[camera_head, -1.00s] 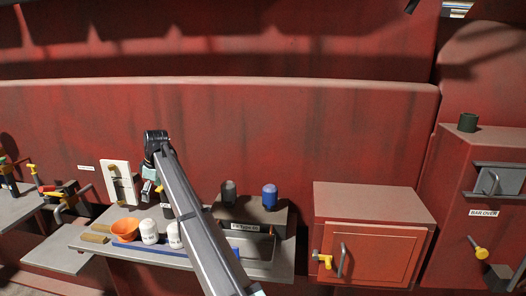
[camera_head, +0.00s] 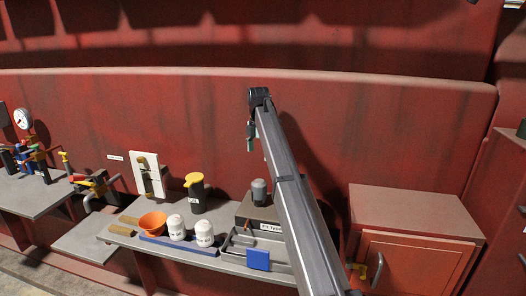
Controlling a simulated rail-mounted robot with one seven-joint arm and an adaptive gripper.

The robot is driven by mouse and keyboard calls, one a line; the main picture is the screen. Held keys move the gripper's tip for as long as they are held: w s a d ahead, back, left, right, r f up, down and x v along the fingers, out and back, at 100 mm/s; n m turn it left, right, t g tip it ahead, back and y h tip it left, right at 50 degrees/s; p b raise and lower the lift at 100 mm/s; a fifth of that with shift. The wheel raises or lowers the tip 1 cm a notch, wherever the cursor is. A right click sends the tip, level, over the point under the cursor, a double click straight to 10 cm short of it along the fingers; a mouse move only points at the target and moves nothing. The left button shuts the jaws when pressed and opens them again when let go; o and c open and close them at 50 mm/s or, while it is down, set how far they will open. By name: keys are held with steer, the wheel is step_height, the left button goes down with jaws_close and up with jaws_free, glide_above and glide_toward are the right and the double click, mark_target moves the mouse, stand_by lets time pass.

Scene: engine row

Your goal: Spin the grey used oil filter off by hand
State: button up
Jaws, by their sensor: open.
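The grey used oil filter (camera_head: 259,190) stands upright on a grey block with a label (camera_head: 264,227) at the back of the bench. My gripper (camera_head: 250,143) hangs from the arm's end, above and slightly left of the grey filter, apart from it. It looks small here; it is open with nothing seen in it. My arm crosses in front of the block's right side, and the blue filter seen there earlier is hidden now.
A red cabinet (camera_head: 416,235) stands right. The red wall is behind.

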mark_target(259, 188)
step_height(259, 188, down, 16)
steer(key=p, duration=0.3)
steer(key=shift+f+p, duration=0.25)
steer(key=shift+p, duration=0.05)
steer(key=c, duration=1.5)
steer(key=n+p, duration=0.1)
steer(key=n, duration=0.2)
steer(key=shift+s+n, duration=0.1)
steer(key=shift+n, duration=0.3)
steer(key=n, duration=0.3)
steer(key=o, duration=1.5)
steer(key=shift+r, duration=0.1)
